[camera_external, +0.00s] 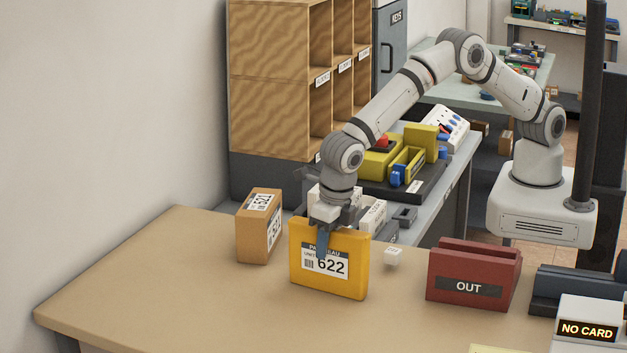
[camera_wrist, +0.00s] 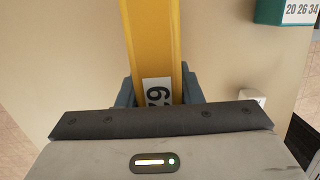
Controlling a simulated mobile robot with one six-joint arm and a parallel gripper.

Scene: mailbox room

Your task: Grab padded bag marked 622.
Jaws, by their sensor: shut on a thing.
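The padded bag marked 622 (camera_external: 345,283) is yellow with a white label and stands upright on the tan table in the external view. My gripper (camera_external: 322,243) points down over its top edge and is shut on it, one finger in front of the label. In the wrist view the yellow bag (camera_wrist: 152,40) runs up from between the blue-grey fingers (camera_wrist: 158,90), with part of its label showing. The bag's bottom edge is at or very near the table top; I cannot tell whether it touches.
A brown box marked 521 (camera_external: 258,228) stands left of the bag. A small white cube (camera_external: 393,258) and a red OUT holder (camera_external: 470,275) are to the right. A NO CARD reader (camera_external: 588,325) is at the front right. The table's left front is clear.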

